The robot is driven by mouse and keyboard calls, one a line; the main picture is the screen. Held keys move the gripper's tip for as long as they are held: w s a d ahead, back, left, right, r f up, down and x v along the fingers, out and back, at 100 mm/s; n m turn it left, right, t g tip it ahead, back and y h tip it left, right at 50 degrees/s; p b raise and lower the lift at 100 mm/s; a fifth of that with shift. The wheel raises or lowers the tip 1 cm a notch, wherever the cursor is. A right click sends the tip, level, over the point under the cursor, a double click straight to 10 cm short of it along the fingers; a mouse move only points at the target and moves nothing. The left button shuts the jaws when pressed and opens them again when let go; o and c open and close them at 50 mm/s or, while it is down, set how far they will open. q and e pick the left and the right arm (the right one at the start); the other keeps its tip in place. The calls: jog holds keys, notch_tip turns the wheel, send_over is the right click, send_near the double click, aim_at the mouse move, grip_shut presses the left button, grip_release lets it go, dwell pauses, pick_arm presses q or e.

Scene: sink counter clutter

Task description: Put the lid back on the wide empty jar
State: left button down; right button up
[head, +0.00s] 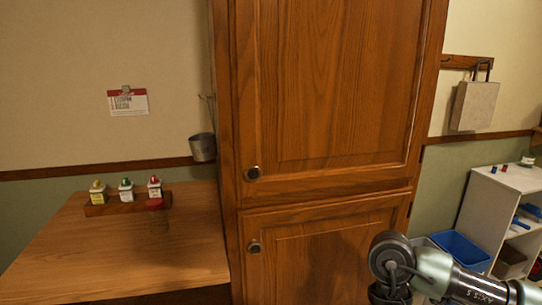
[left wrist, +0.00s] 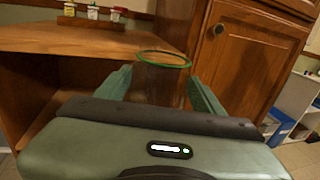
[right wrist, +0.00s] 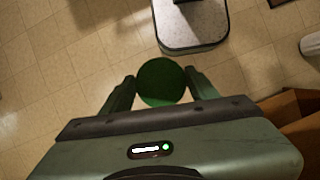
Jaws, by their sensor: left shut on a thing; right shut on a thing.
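My left gripper (left wrist: 161,80) is shut on a clear, see-through jar (left wrist: 162,92) with a green ring at its open top. The jar looks empty and appears roughly upright between the fingers; its lower part is hidden behind the gripper body. My right gripper (right wrist: 160,78) is shut on a round dark green lid (right wrist: 161,84), held between its fingertips above the floor. The lid and the jar are apart, each in its own gripper. The head view shows neither the jar, the lid nor the gripper fingers.
A wooden counter (head: 150,250) at the left holds a small rack (head: 125,206) of several bottles. Its front middle is clear. A tall wooden cabinet (head: 325,110) stands beside it. A white shelf (head: 498,200) and blue bin (head: 462,250) are at the right. A grey-topped block (right wrist: 190,22) stands on the floor.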

pick_arm(q)
jog(key=shift+d, duration=0.1)
dwell(0.5)
jog(key=w+d+m+g+h, duration=0.2)
jog(key=w+d+m+h, duration=0.1)
jog(key=d, duration=0.4)
jog(key=w+d+r+m+g+h, duration=0.1)
jog(key=w+d+m+g+h, duration=0.1)
jog(key=d+m+h, duration=0.3)
jog(key=w+d+h, duration=0.1)
jog(key=h, duration=0.2)
jog(key=shift+d+h, duration=0.3)
jog(key=shift+d, duration=0.1)
pick_arm(e)
jog(key=shift+w, duration=0.1)
jog(key=w+a+r+m+t+y, duration=0.1)
jog(key=w+a+r+m+y, duration=0.1)
jog(key=a+r+m, duration=0.4)
jog(key=w+a+r+m+t+y, duration=0.2)
jog(key=w+a+r+m, duration=0.3)
jog(key=a, duration=1.1)
notch_tip(320, 180, up, 4)
jog(key=shift+w+a+m, duration=0.2)
jog(key=shift+a+m, duration=0.1)
jog(key=shift+m, duration=0.9)
jog(key=shift+f, duration=0.1)
jog(key=shift+f, duration=1.95)
jog(key=shift+r, duration=0.1)
